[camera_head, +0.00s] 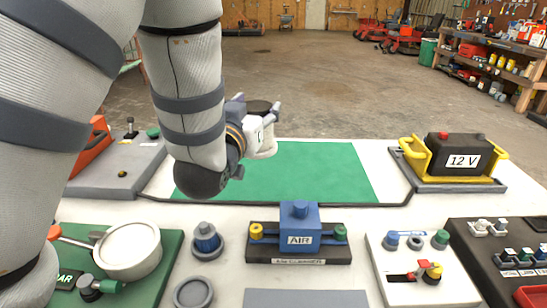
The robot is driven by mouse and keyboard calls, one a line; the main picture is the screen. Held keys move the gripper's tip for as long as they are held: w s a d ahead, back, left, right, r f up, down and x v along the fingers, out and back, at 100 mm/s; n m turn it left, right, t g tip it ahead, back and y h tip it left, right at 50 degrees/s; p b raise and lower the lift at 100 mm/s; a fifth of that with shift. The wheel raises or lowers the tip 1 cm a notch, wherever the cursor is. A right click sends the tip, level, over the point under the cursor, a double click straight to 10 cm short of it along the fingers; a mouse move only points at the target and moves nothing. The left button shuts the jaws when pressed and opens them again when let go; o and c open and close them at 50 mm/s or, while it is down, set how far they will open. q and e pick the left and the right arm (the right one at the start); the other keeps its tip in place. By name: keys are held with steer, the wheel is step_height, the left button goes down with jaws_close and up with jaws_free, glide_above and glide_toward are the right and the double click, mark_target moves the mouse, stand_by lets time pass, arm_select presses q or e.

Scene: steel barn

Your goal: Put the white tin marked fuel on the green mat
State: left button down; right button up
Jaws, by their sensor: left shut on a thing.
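The green mat (315,175) lies flat on the white table, with a dark edging along its near side. My left gripper (262,113) is shut on a white tin (266,147) with a dark top. The tin shows over the far part of the mat. I cannot tell whether its base touches the mat. The gripper and wrist cover much of the tin, and its marking is mostly hidden. My left arm hides the mat's left part. My right gripper is out of view.
A blue AIR unit (300,230) stands in front of the mat. A yellow-handled 12 V battery (455,158) sits in a tray at right. A round white pot (127,250) is at front left. A switch panel (418,272) stands at front right. The mat's right part is clear.

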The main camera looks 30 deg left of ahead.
arm_select(q)
steer(key=shift+w+a, duration=0.15)
steer(key=shift+w, duration=0.05)
steer(key=w+a+f+b, duration=0.1)
steer(key=w+a+f, duration=0.1)
steer(key=a+f, duration=0.1)
steer(key=w+a+f+b, duration=0.1)
steer(key=w+a+f, duration=0.2)
steer(key=a+f, duration=0.1)
steer(key=w+a+f+b, duration=0.1)
steer(key=w+a+f, duration=0.1)
steer(key=a+f, duration=0.2)
steer(key=shift+w+f+b, duration=0.15)
steer(key=shift+f+b, duration=0.05)
steer(key=shift+f, duration=0.3)
steer(key=shift+w+f+b, duration=0.15)
steer(key=shift+f+b, duration=0.05)
steer(key=shift+f, duration=0.3)
steer(key=shift+r, duration=0.2)
steer(key=c, duration=0.6)
jaws_free()
steer(key=shift+f, duration=0.2)
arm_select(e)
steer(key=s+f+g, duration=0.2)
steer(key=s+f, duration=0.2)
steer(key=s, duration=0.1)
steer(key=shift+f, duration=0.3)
